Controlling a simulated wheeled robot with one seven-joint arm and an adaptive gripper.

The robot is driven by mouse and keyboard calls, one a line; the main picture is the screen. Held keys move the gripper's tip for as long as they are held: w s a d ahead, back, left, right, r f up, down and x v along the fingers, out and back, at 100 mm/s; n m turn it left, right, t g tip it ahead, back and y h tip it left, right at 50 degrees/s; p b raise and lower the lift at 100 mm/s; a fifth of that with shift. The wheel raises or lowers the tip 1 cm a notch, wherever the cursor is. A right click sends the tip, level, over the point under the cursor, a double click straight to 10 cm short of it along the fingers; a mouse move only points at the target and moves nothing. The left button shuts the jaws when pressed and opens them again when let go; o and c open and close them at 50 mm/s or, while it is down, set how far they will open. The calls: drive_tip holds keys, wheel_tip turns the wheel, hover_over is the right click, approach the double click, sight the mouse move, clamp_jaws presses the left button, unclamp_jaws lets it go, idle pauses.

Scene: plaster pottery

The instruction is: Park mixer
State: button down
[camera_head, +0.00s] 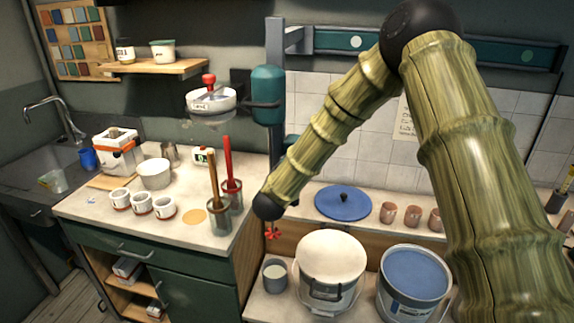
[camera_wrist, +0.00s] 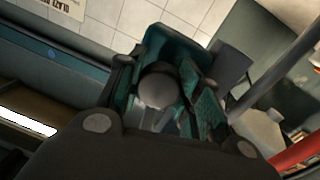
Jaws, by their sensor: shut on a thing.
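The mixer's teal body (camera_head: 267,95) is upright beside the grey post at the back wall. A red paddle (camera_head: 272,233) shows low down, just above and left of the white-topped bucket; the shaft between is hidden by my arm. My gripper (camera_wrist: 160,100) is shut on a rounded grey part between its teal-sided fingers in the wrist view. It appears to be part of the mixer, but its full shape is hidden. In the head view my arm hides the gripper.
A white-topped bucket (camera_head: 330,262) and a blue-topped bucket (camera_head: 414,275) stand low in front. A blue lid (camera_head: 343,202) and brown cups lie on the ledge behind.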

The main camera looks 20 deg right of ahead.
drive_tip(key=shift+a, duration=0.15)
drive_tip(key=c, duration=1.4)
unclamp_jaws()
drive_tip(key=o, duration=0.5)
drive_tip(key=shift+w+a, duration=0.15)
drive_tip(key=shift+w, duration=0.05)
drive_tip(key=shift+c, duration=0.2)
drive_tip(key=shift+s, duration=0.2)
drive_tip(key=v, duration=1.1)
drive_tip(key=shift+s, duration=0.3)
drive_tip(key=shift+a, duration=0.15)
